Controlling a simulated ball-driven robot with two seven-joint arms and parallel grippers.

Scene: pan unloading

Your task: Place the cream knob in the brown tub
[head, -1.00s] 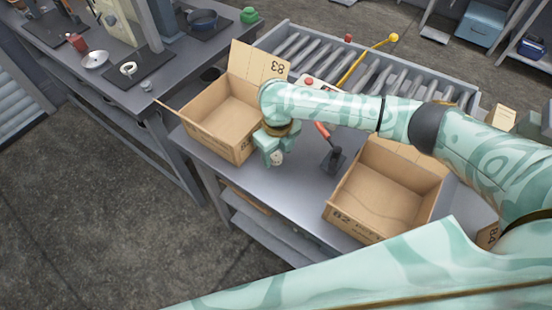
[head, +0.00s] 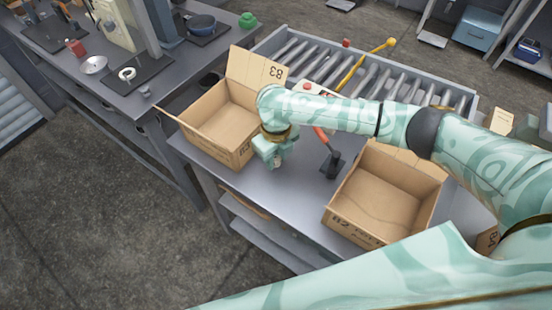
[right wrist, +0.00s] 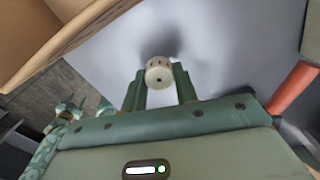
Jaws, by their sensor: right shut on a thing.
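In the head view the knob is mostly hidden by the gripper. No separate brown tub shows clearly. Two open brown cardboard boxes stand on the table, a left one marked 83 (head: 232,153) and a right one marked 82 (head: 352,228). Both look empty.
A black stand with a red-orange handle (head: 331,160) stands on the grey table (head: 275,195) between the boxes. A roller conveyor (head: 300,50) with a yellow-knobbed lever lies behind. A workbench with tools (head: 150,85) is at the left. Raised box flaps border the openings.

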